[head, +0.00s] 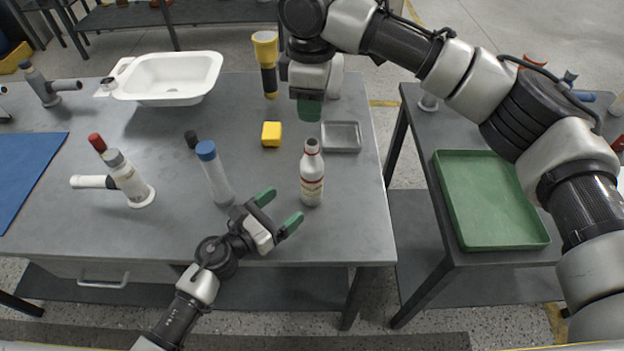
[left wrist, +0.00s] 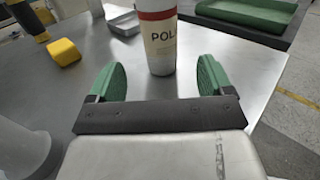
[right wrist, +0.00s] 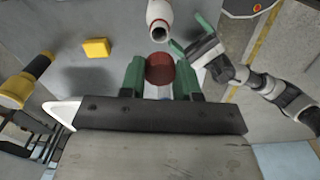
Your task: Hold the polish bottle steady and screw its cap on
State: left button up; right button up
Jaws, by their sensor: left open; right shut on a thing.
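The polish bottle (head: 312,182), white with a red band, stands upright and uncapped on the grey table. Its label shows in the left wrist view (left wrist: 158,42), and its open mouth in the right wrist view (right wrist: 158,30). My left gripper (head: 280,209) is open just left of the bottle, low over the table. In the left wrist view the bottle stands at the tips, between the green fingers and apart from them.
A clear bottle with a blue cap (head: 212,172) stands left of my left gripper. A yellow block (head: 271,134) and a shallow grey tray (head: 341,150) lie behind the polish bottle. A white basin (head: 172,97) sits at the back left. The table's front right corner is clear.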

aim_at(304, 190)
pick_arm(q)
jog(key=x, duration=0.9)
jog(key=shift+f, duration=0.1)
jog(key=c, duration=1.4)
jog(key=shift+o, duration=0.2)
pick_arm(e)
jog(key=shift+f, duration=2.5)
jog(key=shift+f, duration=0.85)
jog(key=shift+f, duration=0.55)
